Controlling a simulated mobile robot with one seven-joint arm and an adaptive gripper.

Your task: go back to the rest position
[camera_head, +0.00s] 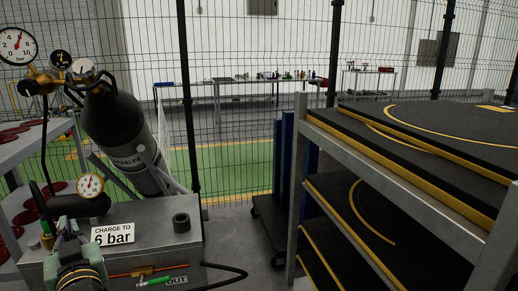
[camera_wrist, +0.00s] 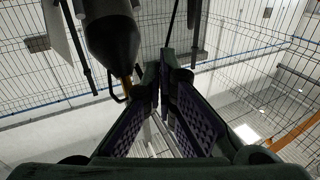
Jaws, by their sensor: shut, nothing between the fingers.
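My gripper (camera_wrist: 163,65) shows in the wrist view with its two dark, purple-padded fingers close together at the tips and nothing between them. The view past the fingers is tilted, with a black gas cylinder (camera_wrist: 112,38) at the upper left, apart from the fingers. In the head view, part of my arm's end shows at the lower left, in front of a grey metal box; the fingertips are hard to make out there.
The grey box (camera_head: 185,250) carries a "charge to 6 bar" sign (camera_head: 113,235), a small gauge (camera_head: 89,186) and a black ring (camera_head: 181,222). The cylinder (camera_head: 122,140) leans behind it. A shelf rack (camera_head: 298,180) with black, yellow-edged panels stands right. Mesh fencing (camera_head: 235,110) closes the back.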

